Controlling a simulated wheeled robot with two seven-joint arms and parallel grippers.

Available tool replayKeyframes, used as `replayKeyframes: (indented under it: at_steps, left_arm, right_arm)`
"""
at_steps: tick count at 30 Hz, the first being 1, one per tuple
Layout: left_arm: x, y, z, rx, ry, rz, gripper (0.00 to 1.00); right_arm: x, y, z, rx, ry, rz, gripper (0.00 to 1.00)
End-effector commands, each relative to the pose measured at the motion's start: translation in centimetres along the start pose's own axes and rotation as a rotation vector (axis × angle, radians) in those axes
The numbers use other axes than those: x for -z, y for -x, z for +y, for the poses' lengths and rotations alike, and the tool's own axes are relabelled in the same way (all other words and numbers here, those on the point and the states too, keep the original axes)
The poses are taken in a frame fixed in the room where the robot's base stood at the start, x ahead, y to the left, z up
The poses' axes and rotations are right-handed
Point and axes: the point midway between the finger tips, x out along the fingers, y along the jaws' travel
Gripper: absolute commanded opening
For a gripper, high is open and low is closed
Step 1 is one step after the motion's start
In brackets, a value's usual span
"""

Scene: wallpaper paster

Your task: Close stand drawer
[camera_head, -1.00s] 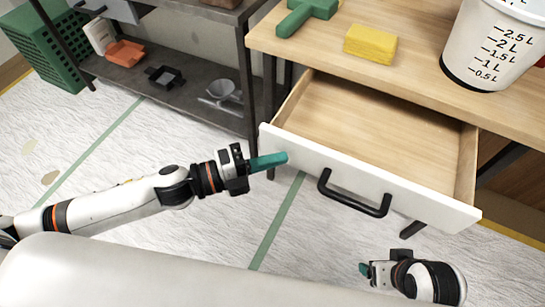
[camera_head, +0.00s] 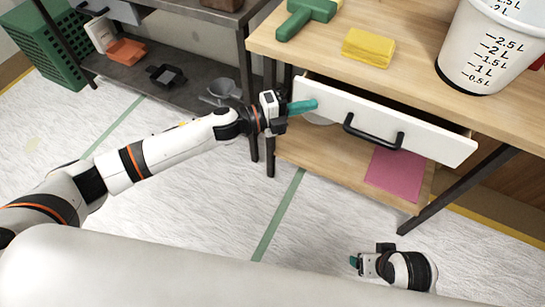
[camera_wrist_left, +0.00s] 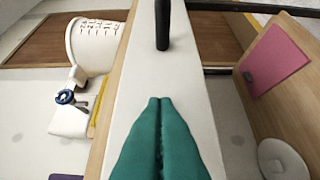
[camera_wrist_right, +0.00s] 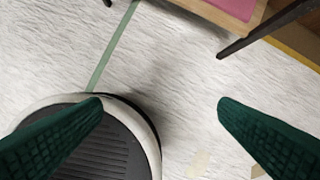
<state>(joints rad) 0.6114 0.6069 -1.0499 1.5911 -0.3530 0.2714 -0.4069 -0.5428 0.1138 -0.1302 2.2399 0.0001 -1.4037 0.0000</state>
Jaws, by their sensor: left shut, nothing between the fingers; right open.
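The stand drawer has a white front (camera_head: 428,137) with a black bar handle (camera_head: 373,132). In the head view its front stands only a little out from under the wooden tabletop (camera_head: 440,88), with a narrow dark gap behind it. My left gripper (camera_head: 312,106) is shut and empty, with its green fingertips at the left part of the drawer front. In the left wrist view the shut fingertips (camera_wrist_left: 160,100) lie against or just before the white front (camera_wrist_left: 150,72), below the handle (camera_wrist_left: 162,25). My right gripper (camera_wrist_right: 160,103) is open and empty, low over the floor, away from the drawer.
A measuring bucket (camera_head: 490,45), a yellow sponge (camera_head: 368,47) and a green tool (camera_head: 306,18) are on the tabletop. A pink sheet (camera_head: 397,175) lies on the stand's lower shelf. A grey shelf unit (camera_head: 180,85) stands at left. Floor in front is clear.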

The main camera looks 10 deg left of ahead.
Motion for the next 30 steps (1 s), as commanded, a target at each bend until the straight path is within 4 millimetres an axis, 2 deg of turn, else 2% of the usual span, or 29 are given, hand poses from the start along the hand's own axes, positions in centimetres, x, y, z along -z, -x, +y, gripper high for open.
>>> replayKeyframes:
  at_steps: [3,9,30]
  left_arm:
    - [1.7,-1.7,-0.1,-0.001,-0.002,0.001,0.0]
    - [3.1,-3.1,-0.1,0.0,-0.001,0.0,0.0]
    - [3.7,-3.1,0.3,-0.004,-0.001,0.008,0.0]
  right_arm:
    - [-0.1,1.0,-0.1,0.002,0.0,-0.008,0.83]
    - [-0.1,2.4,-0.1,0.003,-0.001,-0.012,0.83]
    - [-0.4,2.8,-0.2,0.004,-0.001,-0.019,0.83]
